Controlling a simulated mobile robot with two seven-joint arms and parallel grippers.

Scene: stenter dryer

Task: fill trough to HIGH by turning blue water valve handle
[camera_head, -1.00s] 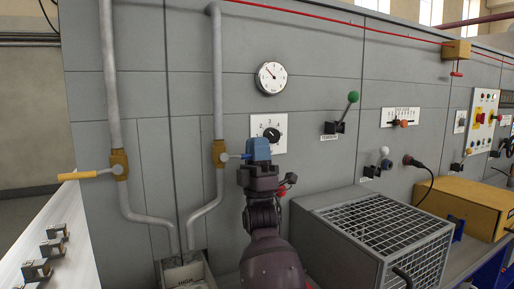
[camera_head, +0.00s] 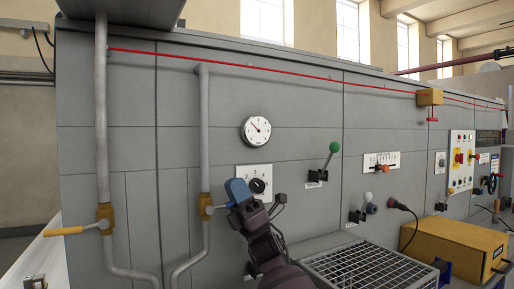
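The water valve has a brass body (camera_head: 205,206) on the second grey pipe, with a short pale lever pointing right. The lever's outer end is hidden behind a blue block-like piece (camera_head: 238,191) at the tip of my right gripper (camera_head: 241,197). I cannot tell whether this blue piece is the handle's grip or my fingertips. The dark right gripper reaches up from the lower middle, tilted left. Its finger opening does not show. My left gripper is out of view, and so is the trough.
Another brass valve (camera_head: 105,217) with a yellow handle (camera_head: 63,231) is at left. A numbered dial (camera_head: 257,186) is right behind my gripper, below a round gauge (camera_head: 256,131). A mesh-topped box (camera_head: 370,272) and a yellow case (camera_head: 452,250) stand at lower right.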

